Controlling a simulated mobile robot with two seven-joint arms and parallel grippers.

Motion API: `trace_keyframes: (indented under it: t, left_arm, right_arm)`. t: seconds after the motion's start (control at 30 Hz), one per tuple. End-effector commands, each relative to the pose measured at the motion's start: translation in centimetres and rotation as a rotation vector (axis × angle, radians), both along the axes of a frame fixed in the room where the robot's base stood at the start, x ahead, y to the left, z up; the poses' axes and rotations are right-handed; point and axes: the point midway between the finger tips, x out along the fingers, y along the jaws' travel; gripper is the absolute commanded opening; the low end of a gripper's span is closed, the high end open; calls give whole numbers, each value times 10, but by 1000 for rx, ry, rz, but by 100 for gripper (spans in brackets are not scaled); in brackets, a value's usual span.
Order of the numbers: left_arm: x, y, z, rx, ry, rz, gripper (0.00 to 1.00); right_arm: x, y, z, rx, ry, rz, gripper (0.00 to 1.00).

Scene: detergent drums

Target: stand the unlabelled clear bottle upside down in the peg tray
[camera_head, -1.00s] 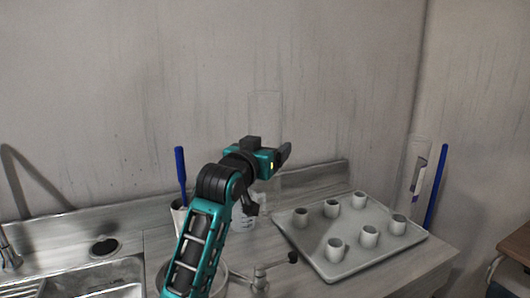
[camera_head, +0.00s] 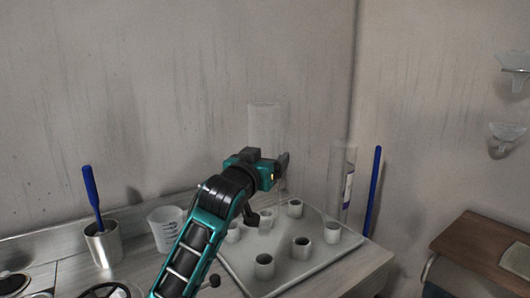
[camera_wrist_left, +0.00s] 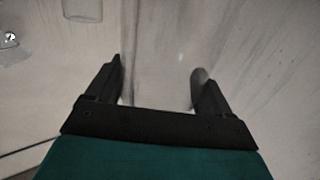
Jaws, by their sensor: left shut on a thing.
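The unlabelled clear bottle (camera_head: 264,122) stands roughly upright in the air in the head view, faint against the wall. Which end its mouth is at is hard to tell. My left gripper (camera_head: 283,165) is shut on it, over the back part of the peg tray as seen in the head view. In the left wrist view the fingers (camera_wrist_left: 160,85) stand apart around the see-through bottle (camera_wrist_left: 158,55). The grey peg tray (camera_head: 325,255) has several short pale pegs. Its left part is partly hidden behind my arm. My right gripper is not in view.
A tall labelled clear bottle (camera_head: 342,180) stands at the tray's back right, beside a blue stick (camera_head: 373,200). A steel cup (camera_head: 102,245) with a blue-handled tool and a measuring beaker (camera_head: 165,228) stand left. Clear funnels (camera_head: 503,138) hang on the right wall.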

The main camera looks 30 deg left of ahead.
Motion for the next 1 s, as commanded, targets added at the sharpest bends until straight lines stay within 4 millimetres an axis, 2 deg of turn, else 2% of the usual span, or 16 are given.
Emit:
trace_keyframes:
  t: [0.1,0.27,0.4,0.6,1.0]
  left_arm:
    - [0,0,-19,-1,3,0,52]
    - [0,0,-37,0,3,0,52]
    - [0,0,-52,1,0,0,52]
    - [0,0,-60,0,-1,0,52]
    - [0,0,-60,1,0,0,52]
  right_arm:
    - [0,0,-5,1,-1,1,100]
    - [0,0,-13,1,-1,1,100]
    - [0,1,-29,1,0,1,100]
    - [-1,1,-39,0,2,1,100]
    - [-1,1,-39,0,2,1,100]
